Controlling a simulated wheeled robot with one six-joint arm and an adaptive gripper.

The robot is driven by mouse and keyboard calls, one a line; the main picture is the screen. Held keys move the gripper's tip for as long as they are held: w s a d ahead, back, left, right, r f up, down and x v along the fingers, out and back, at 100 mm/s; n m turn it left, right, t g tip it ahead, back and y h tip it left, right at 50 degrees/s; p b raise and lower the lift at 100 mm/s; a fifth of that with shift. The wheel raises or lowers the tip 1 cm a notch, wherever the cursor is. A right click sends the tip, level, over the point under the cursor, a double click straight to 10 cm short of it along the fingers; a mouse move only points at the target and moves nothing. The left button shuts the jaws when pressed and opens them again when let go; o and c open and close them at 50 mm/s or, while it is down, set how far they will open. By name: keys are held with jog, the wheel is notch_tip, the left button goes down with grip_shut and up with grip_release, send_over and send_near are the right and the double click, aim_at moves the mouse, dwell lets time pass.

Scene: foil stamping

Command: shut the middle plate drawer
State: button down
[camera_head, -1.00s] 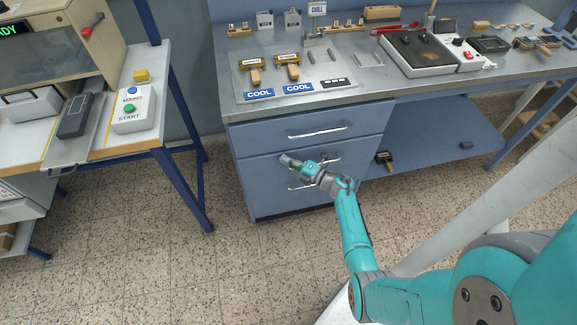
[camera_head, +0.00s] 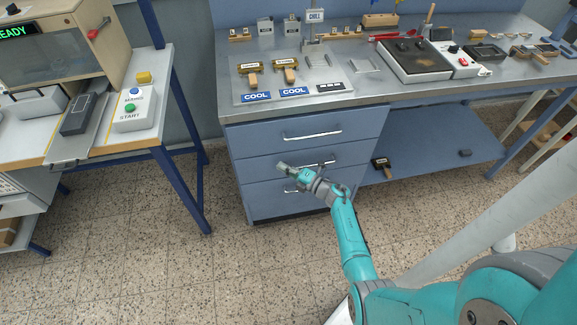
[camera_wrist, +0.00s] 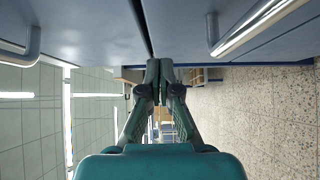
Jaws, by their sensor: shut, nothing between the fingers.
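The middle plate drawer (camera_head: 258,167) is in the blue cabinet under the bench, between the top drawer (camera_head: 258,136) and the bottom drawer (camera_head: 262,202). Its bar handle (camera_head: 322,163) is partly behind my wrist. In the head view its front looks about level with the others, but I cannot tell if it is fully flush. My gripper (camera_head: 283,167) is shut and empty before the middle drawer's front, left of the handle's middle. In the wrist view the fingertips (camera_wrist: 160,66) are together near a dark seam between two drawer fronts. Contact is unclear.
The bench top (camera_head: 350,97) above holds stamps, a hot plate (camera_head: 413,60) and small tools. A lower shelf (camera_head: 440,150) is right of the drawers. A machine table (camera_head: 153,85) with blue legs stands left. Speckled floor in front is clear.

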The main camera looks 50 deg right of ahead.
jog(key=s+d, duration=0.1)
jog(key=s, duration=0.9)
jog(key=shift+s+d, duration=0.25)
jog(key=shift+a+f, duration=0.1)
jog(key=s+a+r+m+t+h, duration=0.1)
jog(key=s+a+r+m+h, duration=0.2)
jog(key=s+a, duration=0.5)
jog(key=s+a+r+m+t, duration=0.1)
jog(key=s+a+r+m, duration=0.4)
jog(key=a, duration=0.7)
jog(key=s+a+r+m+g, duration=0.2)
jog(key=s+a+r+m, duration=0.2)
jog(key=s, duration=0.6)
jog(key=s+a+r+m+g, duration=0.2)
jog(key=s+a+r+m, duration=0.2)
jog(key=s+r+m, duration=0.4)
jog(key=shift+s+r+g, duration=0.4)
jog(key=shift+s+r, duration=0.55)
jog(key=shift+s, duration=0.1)
